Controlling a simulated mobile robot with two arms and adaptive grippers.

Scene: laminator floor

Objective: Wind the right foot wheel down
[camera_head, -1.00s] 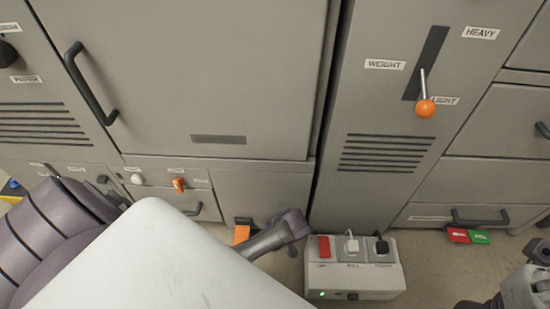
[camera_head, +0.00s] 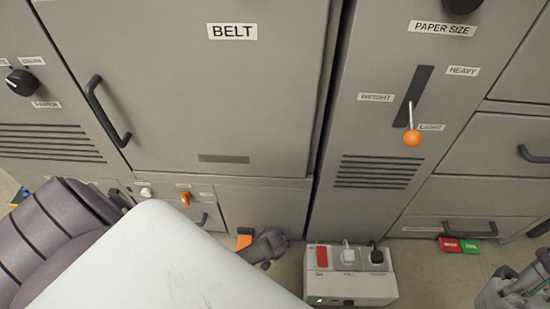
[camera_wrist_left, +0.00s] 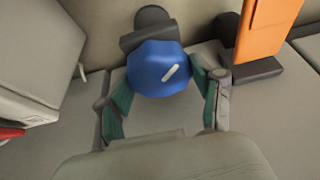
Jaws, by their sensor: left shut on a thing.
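The blue foot wheel (camera_wrist_left: 160,68), with a white mark on its face, sits low at the machine's base in the left wrist view. My left gripper (camera_wrist_left: 162,88) is shut on it, with a green-padded finger on each side. In the head view my left gripper (camera_head: 268,246) is down at the floor below the belt door, beside an orange piece (camera_head: 243,241), and it hides the wheel there. My right gripper (camera_head: 508,291) is at the lower right corner, away from the machine; its jaw opening is unclear.
A grey power box (camera_head: 350,285) with a red switch and two plugs stands on the floor just right of my left gripper. Red and green tags (camera_head: 460,245) lie farther right. The orange piece also shows close to the wheel in the left wrist view (camera_wrist_left: 268,28).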

